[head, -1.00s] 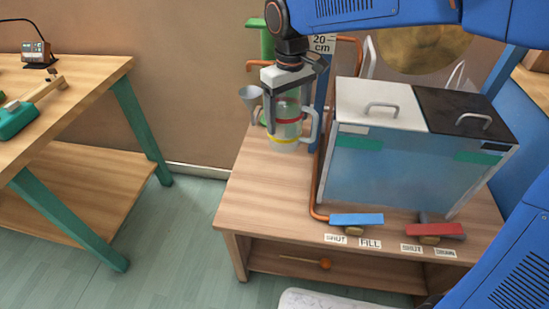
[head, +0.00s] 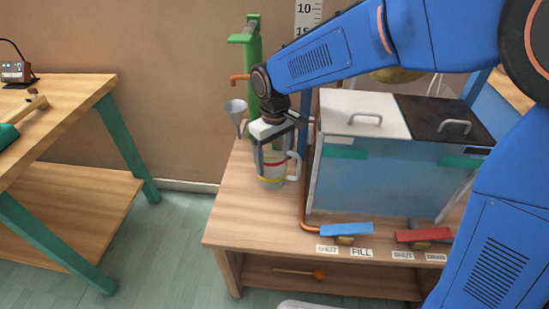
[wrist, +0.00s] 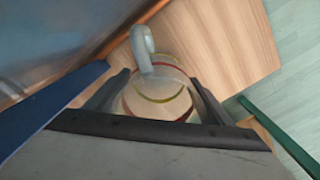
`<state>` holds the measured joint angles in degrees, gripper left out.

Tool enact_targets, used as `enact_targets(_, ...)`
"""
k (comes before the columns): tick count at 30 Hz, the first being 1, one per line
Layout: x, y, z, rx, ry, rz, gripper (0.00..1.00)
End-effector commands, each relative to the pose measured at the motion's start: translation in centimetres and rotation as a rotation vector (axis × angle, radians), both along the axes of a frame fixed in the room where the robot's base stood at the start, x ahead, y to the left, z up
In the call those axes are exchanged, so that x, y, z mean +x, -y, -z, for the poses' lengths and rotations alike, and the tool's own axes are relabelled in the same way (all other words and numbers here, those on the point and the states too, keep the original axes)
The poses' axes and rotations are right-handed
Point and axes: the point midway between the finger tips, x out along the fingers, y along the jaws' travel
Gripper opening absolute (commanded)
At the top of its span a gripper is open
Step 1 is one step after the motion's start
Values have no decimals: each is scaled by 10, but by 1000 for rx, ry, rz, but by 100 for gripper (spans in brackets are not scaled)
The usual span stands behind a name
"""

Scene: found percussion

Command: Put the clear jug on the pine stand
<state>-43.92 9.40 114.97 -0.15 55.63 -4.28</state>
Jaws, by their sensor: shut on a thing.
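The clear jug (head: 272,172), with a red band and a yellow band and a pale handle on its right, is in my gripper (head: 274,158). My gripper is shut on the jug's body from above. The jug is upright over the left part of the light wooden stand (head: 225,218) that bears the tank; I cannot tell if its base touches the top. In the wrist view the jug (wrist: 158,100) sits between both dark fingers (wrist: 160,95), with the wooden top below it.
A blue tank (head: 375,185) with lids stands right of the jug, with a copper pipe (head: 304,190) between. A grey funnel (head: 236,108) and green post (head: 252,60) are behind. Blue (head: 346,229) and red (head: 424,235) levers are in front. A wooden bench (head: 60,105) stands left across a floor gap.

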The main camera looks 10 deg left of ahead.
Motion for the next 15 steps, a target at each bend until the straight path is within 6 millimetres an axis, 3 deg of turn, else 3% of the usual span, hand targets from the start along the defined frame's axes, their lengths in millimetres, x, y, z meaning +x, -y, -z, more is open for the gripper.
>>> enact_targets(9,0,0,2,0,0,0,49)
enact_targets(10,0,0,2,0,0,0,82)
enact_targets(12,0,0,2,0,0,0,93)
enact_targets(15,0,0,2,0,0,0,93)
